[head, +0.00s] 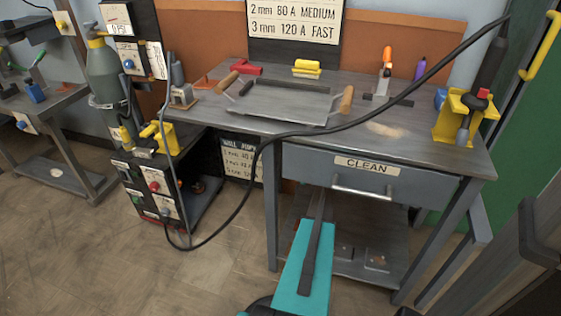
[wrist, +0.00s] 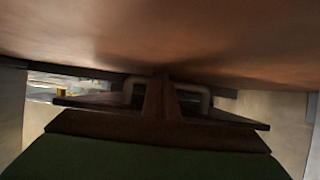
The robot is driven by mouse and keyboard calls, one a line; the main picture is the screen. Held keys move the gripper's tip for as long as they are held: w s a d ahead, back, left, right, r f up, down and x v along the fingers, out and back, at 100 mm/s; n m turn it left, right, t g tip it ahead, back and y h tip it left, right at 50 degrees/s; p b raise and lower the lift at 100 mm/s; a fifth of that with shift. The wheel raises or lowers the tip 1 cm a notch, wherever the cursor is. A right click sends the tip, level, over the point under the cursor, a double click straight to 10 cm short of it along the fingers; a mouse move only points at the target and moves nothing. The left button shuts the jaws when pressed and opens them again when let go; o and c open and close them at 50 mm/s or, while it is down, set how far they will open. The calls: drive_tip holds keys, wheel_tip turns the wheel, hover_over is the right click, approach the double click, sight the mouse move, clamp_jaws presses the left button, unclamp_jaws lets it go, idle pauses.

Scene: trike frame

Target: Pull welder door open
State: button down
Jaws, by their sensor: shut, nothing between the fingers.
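The welder (head: 152,195) is a dark box with dials and a red knob on its front, left of the workbench in the head view. A gas cylinder stands behind it. I cannot make out a door edge or handle on it. My teal arm reaches from the bottom middle toward the space under the bench drawer, and its far end is hard to make out there. In the wrist view my gripper (wrist: 160,95) appears dark and shut, with nothing held. A brownish surface fills the view above it. Pale bent bars show on either side; I cannot tell what they belong to.
The workbench (head: 425,125) carries a tray and tools. Its drawer (head: 365,172), marked CLEAN, is shut. A black cable (head: 262,150) hangs from the bench to the welder. A grey panel (head: 515,255) stands at the right edge. Floor is open at the lower left.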

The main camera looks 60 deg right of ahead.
drive_tip(key=shift+w+a, duration=0.25)
drive_tip(key=shift+w, duration=0.1)
drive_tip(key=shift+s, duration=0.1)
drive_tip(key=s+a+p, duration=0.2)
drive_tip(key=s+p, duration=0.1)
drive_tip(key=s, duration=1)
drive_tip(key=shift+s, duration=0.4)
